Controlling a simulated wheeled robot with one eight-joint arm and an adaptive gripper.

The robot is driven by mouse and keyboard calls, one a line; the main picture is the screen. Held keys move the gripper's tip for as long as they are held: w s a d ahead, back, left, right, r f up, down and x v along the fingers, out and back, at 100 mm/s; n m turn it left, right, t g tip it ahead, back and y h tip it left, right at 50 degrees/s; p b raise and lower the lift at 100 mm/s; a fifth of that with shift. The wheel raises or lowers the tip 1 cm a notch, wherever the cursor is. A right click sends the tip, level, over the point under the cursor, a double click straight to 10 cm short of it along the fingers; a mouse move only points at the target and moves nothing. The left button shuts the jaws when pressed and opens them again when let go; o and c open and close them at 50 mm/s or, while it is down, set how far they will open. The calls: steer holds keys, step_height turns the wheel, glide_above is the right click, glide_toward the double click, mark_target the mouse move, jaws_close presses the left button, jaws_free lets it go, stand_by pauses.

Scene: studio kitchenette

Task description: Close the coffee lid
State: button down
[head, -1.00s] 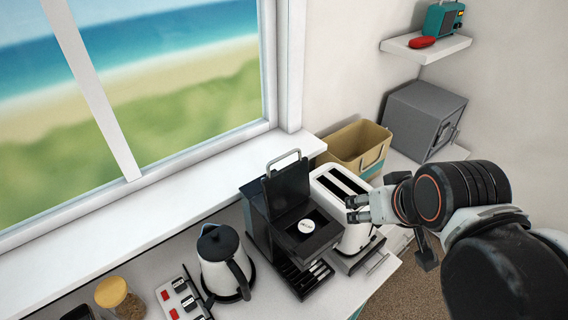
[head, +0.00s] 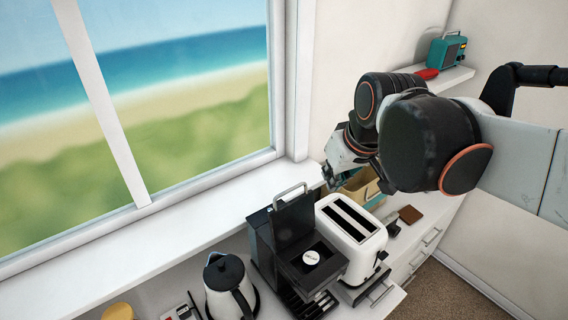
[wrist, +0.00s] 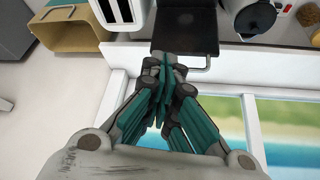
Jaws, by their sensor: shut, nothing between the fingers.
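The black coffee machine (head: 262,250) stands on the counter. Its dark lid (head: 294,222) is raised upright, with a metal loop handle (head: 290,192) on top. A round white-labelled pod (head: 311,257) shows in the open top. My gripper (head: 328,176) is above and to the right of the lid, near the window sill, partly hidden by my arm. In the wrist view my gripper (wrist: 170,62) is shut and empty. There the lid (wrist: 185,30) lies just beyond the fingertips, which cover part of it. I cannot tell whether they touch it.
A white toaster (head: 350,238) stands close to the right of the coffee machine, and a kettle (head: 228,289) to its left. A tan bin (head: 362,188) is behind the toaster. The window sill (head: 190,242) runs behind the machine and is clear.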

steer(key=w+a+r+n+g+p, duration=0.1)
steer(key=w+a+n+g+p, duration=0.15)
steer(key=w+a, duration=0.8)
step_height(320, 180, down, 9)
steer(key=d+p, duration=0.1)
steer(key=p, duration=0.1)
steer(key=shift+n+t+y+p, duration=0.35)
steer(key=shift+n+y, duration=0.05)
steer(key=shift+n, duration=0.05)
steer(key=shift+s+d+f, duration=0.1)
steer(key=shift+s+d, duration=0.05)
steer(key=shift+s+d+r+t+b, duration=0.2)
steer(key=shift+s+d+t+b, duration=0.1)
steer(key=shift+s, duration=0.2)
steer(key=shift+s+y, duration=0.1)
steer(key=shift+y, duration=0.2)
